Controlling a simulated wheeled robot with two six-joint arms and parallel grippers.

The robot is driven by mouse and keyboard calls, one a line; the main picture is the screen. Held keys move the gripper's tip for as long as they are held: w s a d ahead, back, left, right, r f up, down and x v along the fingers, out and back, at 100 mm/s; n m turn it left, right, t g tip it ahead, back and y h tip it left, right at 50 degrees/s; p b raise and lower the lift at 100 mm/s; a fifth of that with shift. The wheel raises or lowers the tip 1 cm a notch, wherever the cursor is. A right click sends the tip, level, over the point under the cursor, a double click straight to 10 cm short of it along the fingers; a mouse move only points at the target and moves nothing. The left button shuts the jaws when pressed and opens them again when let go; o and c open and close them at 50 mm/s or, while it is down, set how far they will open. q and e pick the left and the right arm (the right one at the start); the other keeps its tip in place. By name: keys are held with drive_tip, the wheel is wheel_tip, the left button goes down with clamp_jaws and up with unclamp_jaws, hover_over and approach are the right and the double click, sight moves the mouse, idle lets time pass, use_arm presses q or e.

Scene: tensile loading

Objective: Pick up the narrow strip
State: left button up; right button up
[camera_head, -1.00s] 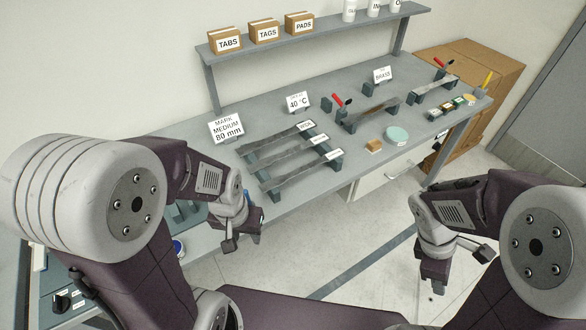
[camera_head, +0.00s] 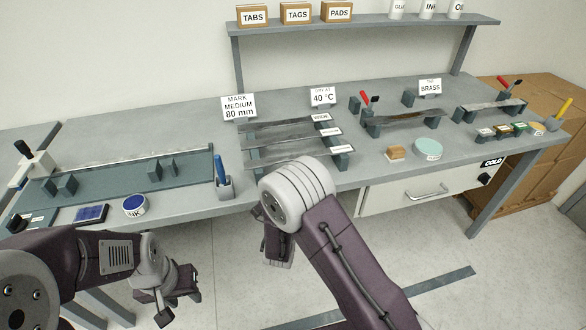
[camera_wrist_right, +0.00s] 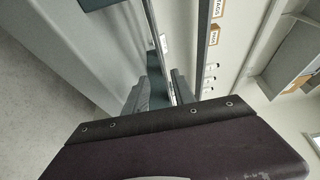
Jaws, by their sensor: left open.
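Three grey metal strips lie side by side across dark supports on the bench in the head view: a back strip (camera_head: 285,127), a middle strip (camera_head: 285,140) and a front strip (camera_head: 285,154). Each has a small white tag at its right end, too small to read surely, so I cannot tell which is the narrow one. My left gripper (camera_head: 168,306) is open and empty, low in front of the bench, left of the strips. My right gripper (camera_head: 278,252) hangs in front of the bench, partly hidden by my arm; its fingers stand apart in the right wrist view (camera_wrist_right: 160,92).
A long dark fixture (camera_head: 120,185) lies on the left of the bench, with an ink pad (camera_head: 91,213), an ink tin (camera_head: 134,205) and a blue-handled tool in a holder (camera_head: 223,175) nearby. A shelf (camera_head: 370,24) overhangs behind.

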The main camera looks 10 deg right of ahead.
drive_tip(key=shift+w+d+r, duration=0.1)
drive_tip(key=shift+w, duration=0.3)
drive_tip(key=shift+x, duration=1.25)
drive_tip(key=x, duration=0.6)
drive_tip(key=shift+a, duration=0.2)
drive_tip(key=shift+r, duration=0.1)
clamp_jaws()
